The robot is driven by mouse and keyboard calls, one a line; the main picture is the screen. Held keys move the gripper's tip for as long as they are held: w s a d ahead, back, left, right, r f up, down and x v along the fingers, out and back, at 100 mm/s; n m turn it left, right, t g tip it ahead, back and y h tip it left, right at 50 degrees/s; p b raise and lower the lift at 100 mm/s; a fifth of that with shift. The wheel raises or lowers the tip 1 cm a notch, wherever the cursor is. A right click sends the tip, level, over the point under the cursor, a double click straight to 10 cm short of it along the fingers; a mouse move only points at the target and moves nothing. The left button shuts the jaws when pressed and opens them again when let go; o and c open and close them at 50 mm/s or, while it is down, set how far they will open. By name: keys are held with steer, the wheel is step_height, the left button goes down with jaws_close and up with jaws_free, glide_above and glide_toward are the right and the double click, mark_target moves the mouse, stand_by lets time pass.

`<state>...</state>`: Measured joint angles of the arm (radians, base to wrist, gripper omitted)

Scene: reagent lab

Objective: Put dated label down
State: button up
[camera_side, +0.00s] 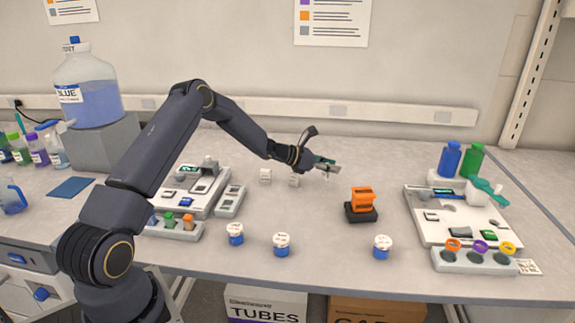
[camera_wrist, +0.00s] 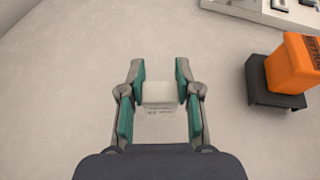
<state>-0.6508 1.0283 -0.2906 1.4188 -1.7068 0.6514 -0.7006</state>
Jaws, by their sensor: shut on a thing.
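My gripper (camera_side: 326,164) is over the middle of the bench, left of and behind the orange dispenser. In the wrist view, my gripper (camera_wrist: 160,68) has its two green-padded fingers on either side of a small pale label (camera_wrist: 160,93), and it is shut on it. Faint dark print shows at the label's lower edge, too small to read. In the side view the held label is mostly hidden by the fingers. I cannot tell whether it touches the bench.
The orange dispenser (camera_side: 361,199) sits on a dark base (camera_side: 361,214). Several white-capped blue jars (camera_side: 281,245) stand in front. White instrument trays (camera_side: 470,222) flank the clear middle bench.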

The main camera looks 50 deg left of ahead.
mark_target(323, 173)
steer(key=shift+f, duration=1.6)
steer(key=shift+f, duration=0.15)
steer(key=o, duration=0.8)
